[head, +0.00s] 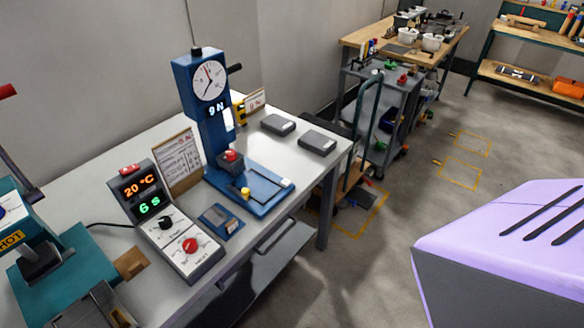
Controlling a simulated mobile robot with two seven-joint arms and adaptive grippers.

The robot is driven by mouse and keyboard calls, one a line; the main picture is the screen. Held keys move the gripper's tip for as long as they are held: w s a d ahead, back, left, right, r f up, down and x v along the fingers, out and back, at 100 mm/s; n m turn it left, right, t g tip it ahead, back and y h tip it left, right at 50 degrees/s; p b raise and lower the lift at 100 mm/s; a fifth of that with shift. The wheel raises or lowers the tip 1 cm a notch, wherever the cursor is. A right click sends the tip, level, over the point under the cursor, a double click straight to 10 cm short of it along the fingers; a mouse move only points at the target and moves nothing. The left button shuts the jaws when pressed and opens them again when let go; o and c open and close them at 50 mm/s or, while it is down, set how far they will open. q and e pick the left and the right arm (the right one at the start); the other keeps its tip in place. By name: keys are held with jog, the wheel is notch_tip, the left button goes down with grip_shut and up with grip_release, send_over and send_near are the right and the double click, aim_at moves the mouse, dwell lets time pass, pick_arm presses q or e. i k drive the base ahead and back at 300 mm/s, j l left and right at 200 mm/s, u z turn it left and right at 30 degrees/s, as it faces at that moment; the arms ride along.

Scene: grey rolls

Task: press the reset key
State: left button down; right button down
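A grey control box (179,245) stands on the white bench, with a display (140,186) reading 20 °C in orange and 6 s in green. It has a black knob (166,222), a red knob (190,245) and a red part (129,169) on top. Behind it stands a blue force tester (215,135) with a round dial (208,81) and a readout that looks like 9 N. A red button (230,157) and a yellow-topped part (246,193) sit low on it. No label reading reset is legible, so I cannot tell which is the reset key. Neither gripper shows.
A teal press marked HOT (75,262) stands at the left of the bench. A small blue block (221,220) lies beside the control box. Two dark grey blocks (278,124) (317,142) lie at the bench's far end. A loaded grey cart (385,95) stands behind; floor right of the bench is open.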

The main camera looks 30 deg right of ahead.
aim_at(286, 182)
jog(key=i+l, duration=0.15)
jog(key=l, duration=0.2)
jog(key=i+l, duration=0.2)
jog(key=l, duration=0.15)
jog(key=i+l, duration=0.15)
jog(key=l, duration=0.2)
